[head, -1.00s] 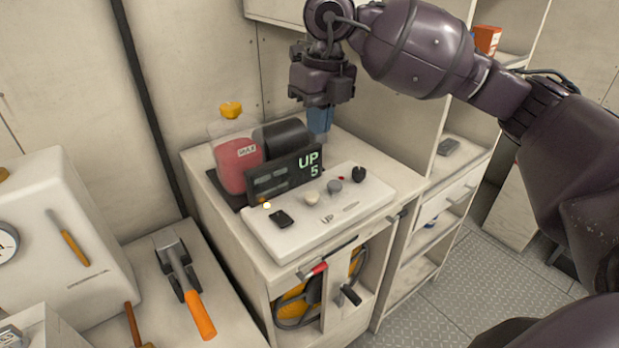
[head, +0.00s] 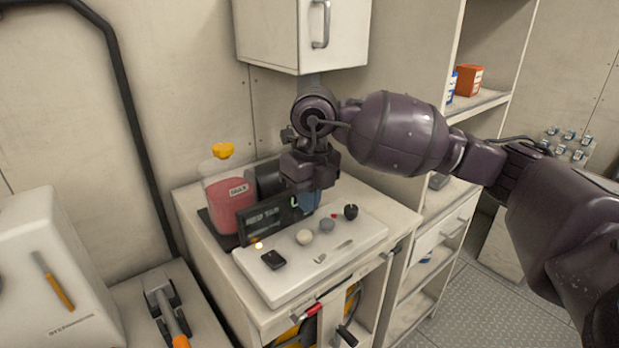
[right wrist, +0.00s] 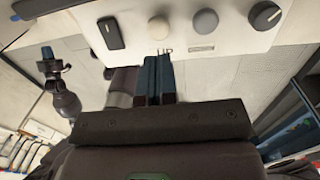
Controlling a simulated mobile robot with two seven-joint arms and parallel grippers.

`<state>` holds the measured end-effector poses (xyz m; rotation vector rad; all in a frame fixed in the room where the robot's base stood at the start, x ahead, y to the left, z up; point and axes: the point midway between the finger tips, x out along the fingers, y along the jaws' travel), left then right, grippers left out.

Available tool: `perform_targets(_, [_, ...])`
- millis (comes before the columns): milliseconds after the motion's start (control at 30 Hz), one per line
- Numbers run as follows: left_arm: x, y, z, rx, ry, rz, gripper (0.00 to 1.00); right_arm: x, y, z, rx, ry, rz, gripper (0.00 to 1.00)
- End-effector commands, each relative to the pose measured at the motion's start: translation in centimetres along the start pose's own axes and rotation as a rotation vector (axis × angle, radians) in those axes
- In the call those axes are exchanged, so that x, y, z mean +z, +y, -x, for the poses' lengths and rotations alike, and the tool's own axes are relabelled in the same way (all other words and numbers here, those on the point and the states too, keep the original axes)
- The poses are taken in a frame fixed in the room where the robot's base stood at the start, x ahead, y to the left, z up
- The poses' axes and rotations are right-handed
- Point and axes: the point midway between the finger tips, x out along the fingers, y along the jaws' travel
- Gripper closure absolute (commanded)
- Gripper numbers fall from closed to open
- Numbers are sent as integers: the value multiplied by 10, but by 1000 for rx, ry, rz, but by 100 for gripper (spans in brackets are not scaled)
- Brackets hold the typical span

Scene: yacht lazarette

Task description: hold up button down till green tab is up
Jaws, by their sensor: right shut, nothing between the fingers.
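The white control panel (head: 340,254) lies on top of the cabinet. Its cream button (head: 304,237) is beside the UP lettering; the button also shows in the right wrist view (right wrist: 159,27). My right gripper (head: 312,203) is shut and empty, above the back of the panel, in front of the dark display (head: 262,218). It hides most of the display's large text. In the right wrist view its blue fingers (right wrist: 158,75) point toward the cream button, with no contact visible. My left gripper (right wrist: 56,68) shows small in that view; its jaws are unclear. I see no green tab.
The panel also has a black rocker (head: 273,260), a grey button (head: 327,225) and a black knob (head: 351,211). A red-filled tank (head: 229,203) stands behind it at left. A wall cabinet (head: 303,35) hangs above. The panel's front is clear.

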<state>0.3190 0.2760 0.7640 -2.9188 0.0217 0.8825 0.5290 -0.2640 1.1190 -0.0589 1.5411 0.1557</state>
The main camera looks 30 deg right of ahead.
Motion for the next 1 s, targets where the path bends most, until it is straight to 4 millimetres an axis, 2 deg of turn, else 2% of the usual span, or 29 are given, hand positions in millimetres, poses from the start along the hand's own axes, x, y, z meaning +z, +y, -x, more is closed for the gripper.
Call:
perform_targets(100, [0, 0, -1, 0, 1, 0, 100, -1, 0, -22, 2, 4, 1, 100])
perform_targets(333, [0, 0, -1, 0, 1, 0, 100, 0, 0, -50, 1, 2, 1, 100])
perform_targets(500, [0, 0, 0, 0, 0, 0, 100, 0, 0, -58, 2, 1, 1, 100])
perform_targets(867, [5, 0, 3, -1, -9, 1, 100, 0, 0, -60, 1, 1, 1, 100])
perform_targets(1000, [12, 0, 0, -1, -15, 1, 100, 0, 0, -71, 0, 3, 1, 100])
